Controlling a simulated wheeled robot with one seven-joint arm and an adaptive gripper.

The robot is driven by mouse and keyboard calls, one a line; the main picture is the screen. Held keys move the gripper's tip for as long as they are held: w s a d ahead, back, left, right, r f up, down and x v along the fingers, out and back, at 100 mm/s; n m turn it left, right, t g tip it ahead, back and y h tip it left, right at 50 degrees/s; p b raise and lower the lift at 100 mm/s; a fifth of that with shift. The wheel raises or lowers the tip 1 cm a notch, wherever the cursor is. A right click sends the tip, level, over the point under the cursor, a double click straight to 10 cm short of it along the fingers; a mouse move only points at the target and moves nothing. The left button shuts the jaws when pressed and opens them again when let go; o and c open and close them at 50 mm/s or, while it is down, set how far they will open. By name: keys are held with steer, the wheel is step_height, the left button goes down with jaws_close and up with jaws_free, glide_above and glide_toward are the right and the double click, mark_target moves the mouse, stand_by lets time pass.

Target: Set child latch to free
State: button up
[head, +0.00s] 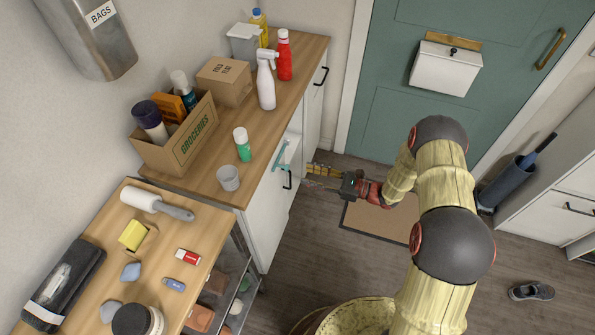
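The child latch (282,154) looks like a small teal strap on the upper front of the white cabinet (268,212), just above a dark handle. Its exact setting is too small to tell. My gripper (309,177) reaches in from the right, with its fingers pointing left toward the cabinet front. The fingers look spread apart with nothing between them. They appear a short way to the right of the latch, and I see no clear contact.
A lower table (165,270) stands in front. Floor right of the cabinet is open, with a doormat (375,222).

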steer(key=shift+v, duration=1.4)
